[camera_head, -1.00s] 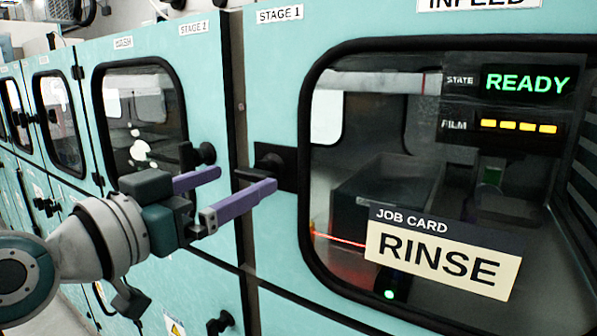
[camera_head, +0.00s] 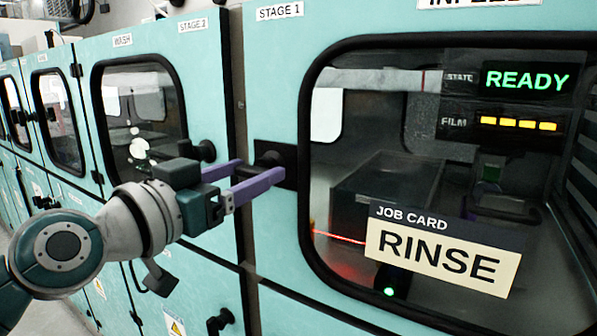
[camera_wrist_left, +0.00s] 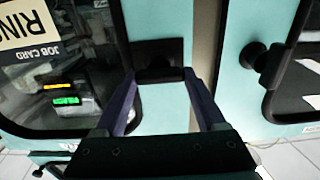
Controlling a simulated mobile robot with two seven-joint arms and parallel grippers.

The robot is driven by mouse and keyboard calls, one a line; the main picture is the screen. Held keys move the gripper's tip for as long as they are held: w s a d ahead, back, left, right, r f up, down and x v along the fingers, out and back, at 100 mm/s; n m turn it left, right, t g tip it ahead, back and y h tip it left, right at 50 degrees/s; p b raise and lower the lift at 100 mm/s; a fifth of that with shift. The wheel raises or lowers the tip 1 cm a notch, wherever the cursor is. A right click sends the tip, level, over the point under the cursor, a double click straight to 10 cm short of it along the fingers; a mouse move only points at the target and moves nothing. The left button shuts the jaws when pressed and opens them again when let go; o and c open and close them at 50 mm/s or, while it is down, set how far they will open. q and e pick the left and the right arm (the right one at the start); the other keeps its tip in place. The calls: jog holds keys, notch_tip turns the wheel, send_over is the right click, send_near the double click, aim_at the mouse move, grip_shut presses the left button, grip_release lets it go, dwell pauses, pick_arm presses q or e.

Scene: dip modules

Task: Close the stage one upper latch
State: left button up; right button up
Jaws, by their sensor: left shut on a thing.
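The stage one upper latch is a black handle (camera_head: 270,157) on a black plate at the left edge of the stage one door (camera_head: 275,60). In the left wrist view the latch (camera_wrist_left: 158,52) is at top centre. My left gripper (camera_head: 259,172) has its two purple fingers on either side of the handle and is shut on it. The wrist view shows the fingertips (camera_wrist_left: 159,78) reaching the handle's two sides. The fingers partly hide the handle, so its exact angle is hard to tell. My right gripper is not in view.
The stage two door (camera_head: 215,90) stands left of the latch, with its own black knob (camera_head: 204,151). The stage one window carries a RINSE job card (camera_head: 440,255) and a READY display (camera_head: 527,80). A lower black knob (camera_head: 220,321) sits below my left arm.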

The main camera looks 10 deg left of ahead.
pick_arm(q)
jog(key=c, duration=0.6)
jog(key=shift+n, duration=0.3)
jog(key=n, duration=0.3)
jog(key=shift+n, duration=0.3)
jog(key=n, duration=0.4)
jog(key=shift+a+n, duration=0.15)
jog(key=shift+n, duration=0.15)
jog(key=n, duration=0.4)
jog(key=shift+f+n, duration=0.15)
jog(key=shift+n, duration=2.35)
jog(key=o, duration=1.3)
